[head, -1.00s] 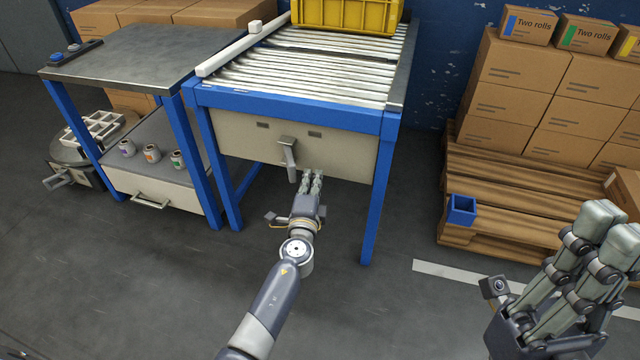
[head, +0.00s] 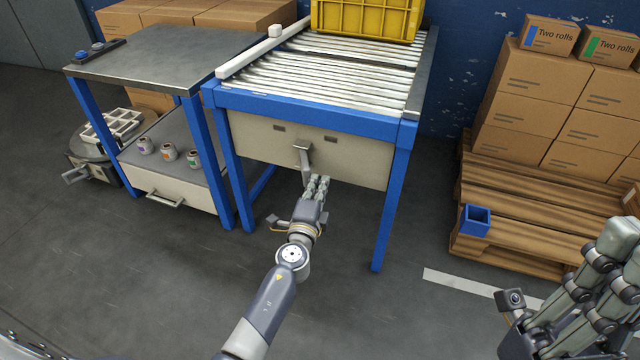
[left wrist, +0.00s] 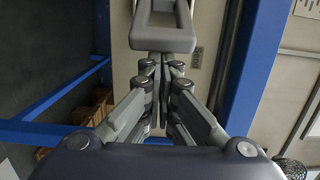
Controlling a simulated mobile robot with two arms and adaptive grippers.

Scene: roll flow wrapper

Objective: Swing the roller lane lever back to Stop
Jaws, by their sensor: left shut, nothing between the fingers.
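The roller lane lever (head: 304,158) is a grey handle on the pale front panel (head: 355,163) below the rollers, and it hangs down almost vertically. In the left wrist view its looped grip (left wrist: 163,38) is at the top middle. My left gripper (head: 320,182) is shut and empty beside the lever's lower end, slightly to its right. In the left wrist view its closed fingertips (left wrist: 163,62) lie just below the loop; I cannot tell if they touch it. My right gripper (head: 612,245) is at the lower right, partly cut off, away from the lever.
The roller lane (head: 330,65) has blue legs either side of the panel and carries a yellow crate (head: 365,18). A metal side table (head: 160,55) stands to its left. A pallet (head: 500,205) with boxes stands right. Floor in front is clear.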

